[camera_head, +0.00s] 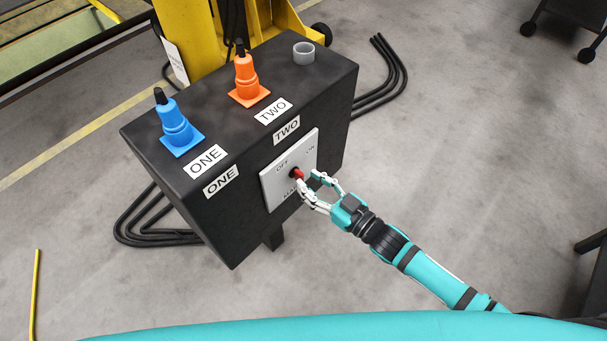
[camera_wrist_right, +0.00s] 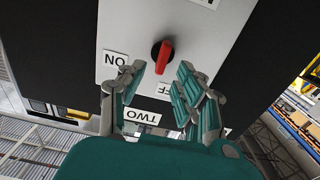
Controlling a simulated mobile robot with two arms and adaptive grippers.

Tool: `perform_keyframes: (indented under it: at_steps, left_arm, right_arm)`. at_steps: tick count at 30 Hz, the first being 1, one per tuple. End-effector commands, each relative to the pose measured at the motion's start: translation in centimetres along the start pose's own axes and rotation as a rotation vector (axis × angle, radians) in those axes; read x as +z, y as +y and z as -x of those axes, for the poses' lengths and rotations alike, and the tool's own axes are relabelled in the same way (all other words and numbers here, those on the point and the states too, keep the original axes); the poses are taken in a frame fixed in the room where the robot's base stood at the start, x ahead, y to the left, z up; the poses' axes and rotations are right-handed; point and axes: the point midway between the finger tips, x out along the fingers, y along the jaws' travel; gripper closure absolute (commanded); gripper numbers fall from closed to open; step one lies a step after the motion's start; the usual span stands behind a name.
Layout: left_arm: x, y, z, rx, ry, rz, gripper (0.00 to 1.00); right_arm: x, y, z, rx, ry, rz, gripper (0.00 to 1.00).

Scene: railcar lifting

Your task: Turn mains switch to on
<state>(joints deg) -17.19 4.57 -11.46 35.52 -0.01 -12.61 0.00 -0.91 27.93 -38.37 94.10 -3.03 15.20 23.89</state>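The mains switch is a red handle (camera_head: 298,174) on a light grey plate (camera_head: 275,187) on the front of a black box. In the right wrist view the handle (camera_wrist_right: 163,54) is tilted slightly, with its near end close to the partly hidden OFF label (camera_wrist_right: 164,89). The ON label (camera_wrist_right: 116,63) is to its left. My right gripper (camera_head: 309,182) is open in front of the plate. In the wrist view its fingers (camera_wrist_right: 150,77) are spread to either side, with the handle just beyond them; contact cannot be told. My left gripper is out of view.
The black box (camera_head: 235,225) carries a blue plug (camera_head: 174,125), an orange plug (camera_head: 245,80) and a grey empty socket (camera_head: 303,53) on top. A yellow machine (camera_head: 205,40) stands behind it. Black cables lie on the floor.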

Motion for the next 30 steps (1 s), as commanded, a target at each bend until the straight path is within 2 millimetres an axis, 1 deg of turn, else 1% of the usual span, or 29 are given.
perform_keyframes:
  at_steps: [1, 6, 10, 17, 25, 30]
  left_arm:
    - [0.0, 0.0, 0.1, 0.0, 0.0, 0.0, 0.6]
    - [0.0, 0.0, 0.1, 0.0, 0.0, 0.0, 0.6]
    - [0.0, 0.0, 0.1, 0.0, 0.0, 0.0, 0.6]
    - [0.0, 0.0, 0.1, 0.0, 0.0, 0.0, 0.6]
    - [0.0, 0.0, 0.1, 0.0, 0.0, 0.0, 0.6]
    - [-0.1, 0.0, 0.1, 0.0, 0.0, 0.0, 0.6]
  right_arm:
    - [-0.1, 0.0, -0.9, 0.0, 0.002, 0.001, 0.66]
    - [0.0, 0.0, -2.6, 0.0, 0.0, 0.001, 0.66]
    - [0.1, 0.0, -3.0, 0.0, -0.001, 0.001, 0.66]
    - [0.1, 0.0, -3.1, 0.0, -0.001, 0.001, 0.66]
    - [0.1, 0.0, -3.0, 0.0, -0.001, 0.001, 1.0]
    - [0.0, 0.0, -3.0, 0.0, -0.001, 0.001, 1.0]
